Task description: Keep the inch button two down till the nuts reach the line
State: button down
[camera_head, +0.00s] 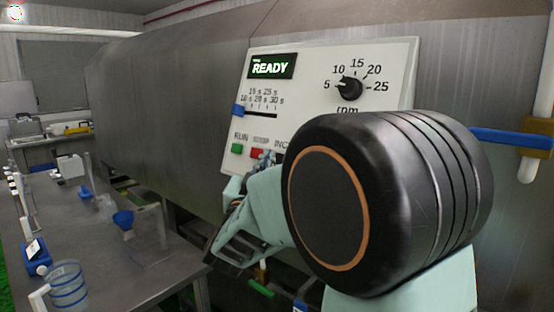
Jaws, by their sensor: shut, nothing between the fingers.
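The control panel (312,112) is fixed to the side of a large metal drum (165,110). Its display (271,67) reads READY. The green run button (237,148) and red stop button (257,153) sit low on the panel. The inch label (282,143) is partly cut off by my arm, and I cannot make out the inch button below it. My gripper (267,160) is mostly hidden by my arm; its shut tip appears close to the lower panel, near the red button. I cannot tell whether it touches a button. The nuts and the line are not visible.
The rpm dial (349,88) and the blue-handled time slider (238,110) are above the buttons. A metal bench (150,275) on the left holds a blue funnel (123,219) and a beaker (68,287). A blue bar (512,138) juts out at right.

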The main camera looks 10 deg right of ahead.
jog(key=shift+w+d+f+b, duration=0.15)
jog(key=shift+w+d+b, duration=0.15)
jog(key=shift+b, duration=0.2)
jog(key=shift+w+d+f+b, duration=0.2)
jog(key=shift+d+b, duration=0.2)
jog(key=shift+d, duration=0.1)
dwell(2.4)
jog(key=shift+a, duration=0.15)
jog(key=shift+s+a+r, duration=0.35)
jog(key=shift+s+a, duration=0.15)
jog(key=shift+a, duration=0.1)
jog(key=shift+a, duration=0.1)
jog(key=shift+s+a+r, duration=0.3)
jog(key=shift+s+a, duration=0.15)
jog(key=shift+a, duration=0.15)
jog(key=shift+s+a+r, duration=0.25)
jog(key=shift+s+a, duration=0.25)
jog(key=shift+a, duration=0.15)
jog(key=shift+s+a+r, duration=0.3)
jog(key=shift+s+a, duration=0.15)
jog(key=shift+a, duration=0.15)
